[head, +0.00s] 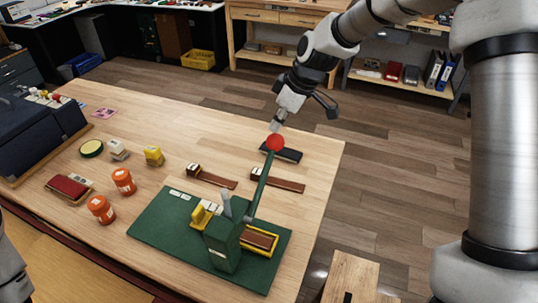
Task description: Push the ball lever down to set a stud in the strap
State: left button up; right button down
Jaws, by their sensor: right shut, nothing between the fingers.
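The ball lever (261,182) is a green rod that rises from a green press (223,246) and leans up and away, with a red ball (275,142) at its top. The press stands on a green base mat (160,225). A brown strap (262,239) lies in a yellow-edged holder at the press. My right gripper (278,126) is shut and empty, pointing down just above the red ball. I cannot tell whether it touches the ball. My left gripper is not in view.
Two brown straps (218,180) (285,183) and a black item (289,155) lie beyond the press.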

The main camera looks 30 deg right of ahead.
aim_at(280, 138)
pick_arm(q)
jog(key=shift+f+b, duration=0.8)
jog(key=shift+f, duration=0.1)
pick_arm(e)
jog(key=shift+f, duration=1.35)
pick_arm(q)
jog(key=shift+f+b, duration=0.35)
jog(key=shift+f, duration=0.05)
pick_arm(e)
jog(key=shift+w+d+f, duration=0.2)
jog(key=shift+d+f, duration=0.05)
jog(key=shift+f, duration=0.2)
jog(key=shift+w+d+f, duration=0.15)
jog(key=shift+d+f, duration=0.05)
jog(key=shift+f, duration=0.2)
pick_arm(q)
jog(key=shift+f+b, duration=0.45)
jog(key=shift+b, duration=0.05)
pick_arm(e)
jog(key=shift+w+d+f, duration=0.15)
jog(key=shift+f, duration=0.3)
jog(key=shift+w+d+f, duration=0.1)
jog(key=shift+d+f, duration=0.05)
jog(key=shift+f, duration=0.3)
